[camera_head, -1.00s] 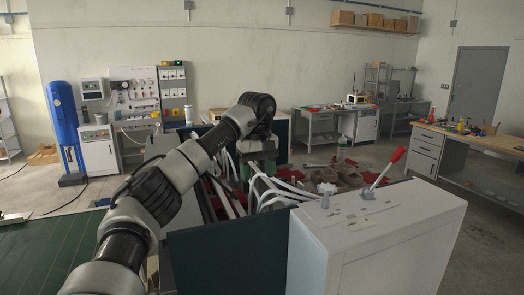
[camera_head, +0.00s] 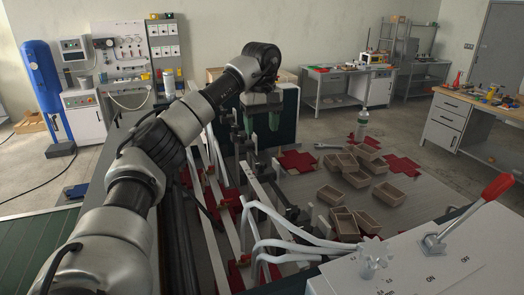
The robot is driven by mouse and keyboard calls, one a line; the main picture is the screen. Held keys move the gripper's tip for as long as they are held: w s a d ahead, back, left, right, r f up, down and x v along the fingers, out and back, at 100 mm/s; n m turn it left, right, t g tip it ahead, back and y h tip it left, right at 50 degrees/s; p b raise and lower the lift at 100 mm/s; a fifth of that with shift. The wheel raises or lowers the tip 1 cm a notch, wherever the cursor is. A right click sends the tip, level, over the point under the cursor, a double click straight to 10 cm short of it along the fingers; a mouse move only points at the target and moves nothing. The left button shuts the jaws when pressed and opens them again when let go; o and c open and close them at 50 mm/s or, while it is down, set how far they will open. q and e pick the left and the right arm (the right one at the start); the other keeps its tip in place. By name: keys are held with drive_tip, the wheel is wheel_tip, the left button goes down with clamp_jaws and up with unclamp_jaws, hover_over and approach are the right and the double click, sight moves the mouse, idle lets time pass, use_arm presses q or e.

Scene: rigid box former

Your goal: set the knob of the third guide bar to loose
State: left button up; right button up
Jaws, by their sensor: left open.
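My left arm reaches in from the left. My left gripper (camera_head: 262,116) points down over the box former, with two greenish fingers apart and nothing seen between them. Pale guide bars (camera_head: 263,188) run lengthwise through the machine below and around it, with dark posts and clamp parts among them. The individual bar knobs are too small and partly covered to make out, so I cannot tell which is the third bar's knob or how it is set. I cannot tell whether the gripper touches anything. My right gripper is out of view.
A white control box (camera_head: 420,262) at the front right carries a grey star-shaped knob (camera_head: 373,254) and a red-handled lever (camera_head: 480,210). White bent tubes (camera_head: 285,240) rise beside it.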

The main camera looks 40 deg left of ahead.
sight(261, 163)
use_arm(q)
drive_tip(key=f, duration=0.3)
drive_tip(key=shift+s+d+f, duration=0.25)
drive_tip(key=shift+s+f, duration=0.1)
drive_tip(key=f, duration=0.5)
drive_tip(key=shift+w+a+f, duration=0.15)
drive_tip(key=shift+a+f, duration=0.05)
drive_tip(key=shift+f, duration=0.45)
drive_tip(key=shift+d+f, duration=0.1)
drive_tip(key=shift+f, duration=0.15)
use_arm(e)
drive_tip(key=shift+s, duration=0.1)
use_arm(q)
drive_tip(key=c, duration=0.9)
drive_tip(key=shift+c, duration=0.2)
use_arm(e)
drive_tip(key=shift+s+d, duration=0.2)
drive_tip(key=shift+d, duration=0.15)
